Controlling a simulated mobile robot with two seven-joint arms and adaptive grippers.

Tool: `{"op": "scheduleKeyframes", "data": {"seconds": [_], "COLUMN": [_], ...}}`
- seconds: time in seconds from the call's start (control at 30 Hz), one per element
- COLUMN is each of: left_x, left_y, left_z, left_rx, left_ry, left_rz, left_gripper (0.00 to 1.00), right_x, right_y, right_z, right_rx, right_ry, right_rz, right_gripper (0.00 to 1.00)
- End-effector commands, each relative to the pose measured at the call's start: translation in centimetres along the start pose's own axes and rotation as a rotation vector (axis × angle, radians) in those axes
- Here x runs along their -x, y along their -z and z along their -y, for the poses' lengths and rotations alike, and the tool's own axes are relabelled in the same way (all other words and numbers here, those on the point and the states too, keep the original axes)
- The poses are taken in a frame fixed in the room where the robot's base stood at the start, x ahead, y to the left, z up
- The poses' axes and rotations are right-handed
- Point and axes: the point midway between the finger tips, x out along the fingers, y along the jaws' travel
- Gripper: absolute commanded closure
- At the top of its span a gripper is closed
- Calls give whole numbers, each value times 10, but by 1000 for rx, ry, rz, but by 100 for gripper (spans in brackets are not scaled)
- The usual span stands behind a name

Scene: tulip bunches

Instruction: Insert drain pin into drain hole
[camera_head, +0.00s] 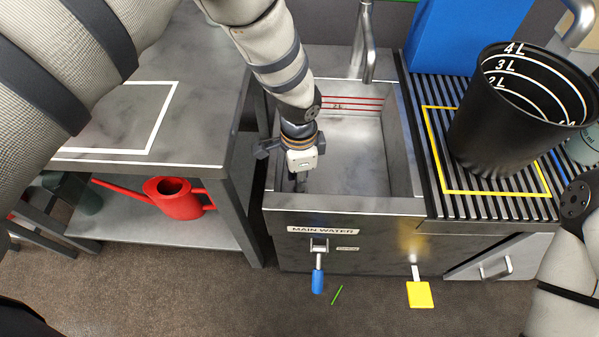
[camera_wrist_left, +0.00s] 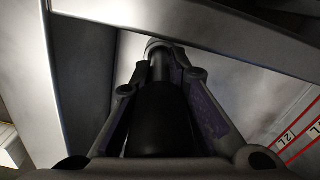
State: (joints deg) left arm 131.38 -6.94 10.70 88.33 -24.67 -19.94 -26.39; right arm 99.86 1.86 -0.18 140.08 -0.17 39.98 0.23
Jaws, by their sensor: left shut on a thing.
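My left gripper (camera_head: 298,182) points down into the front left part of the grey metal sink (camera_head: 390,205). It also shows in the left wrist view (camera_wrist_left: 168,75), with its fingers shut on the black drain pin (camera_wrist_left: 158,122). The pin is a thick dark cylinder with a narrower part and a greyish round end farther from the camera. In the head view the gripper and wrist hide most of the pin. I cannot make out the drain hole in either view. I cannot tell whether the pin's end touches the sink floor. My right gripper is out of view.
A faucet (camera_head: 366,40) rises behind the sink. A black measuring bucket (camera_head: 490,135) stands on the ribbed rack to the right. A red watering can (camera_head: 175,197) sits on the left lower shelf.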

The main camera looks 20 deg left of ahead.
Motion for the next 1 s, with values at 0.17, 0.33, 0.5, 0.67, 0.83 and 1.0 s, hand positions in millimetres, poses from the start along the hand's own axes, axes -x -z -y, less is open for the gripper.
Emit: {"op": "scheduleKeyframes", "data": {"seconds": [0.17,0.33,0.5,0.67,0.83,1.0], "left_x": [-5,-6,-6,-6,0,15], "left_y": [0,0,0,0,0,1], "left_z": [0,0,0,0,1,1], "left_rx": [0,0,0,0,0,0], "left_ry": [0,1,1,1,2,4], "left_rz": [0,-1,-1,0,-1,-3], "left_gripper": [100,69,62,62,62,62], "right_x": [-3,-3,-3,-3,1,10], "right_y": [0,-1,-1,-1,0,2], "right_z": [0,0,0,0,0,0], "right_rx": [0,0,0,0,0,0], "right_ry": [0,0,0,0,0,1], "right_rz": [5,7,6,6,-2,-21], "right_gripper": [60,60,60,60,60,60]}}
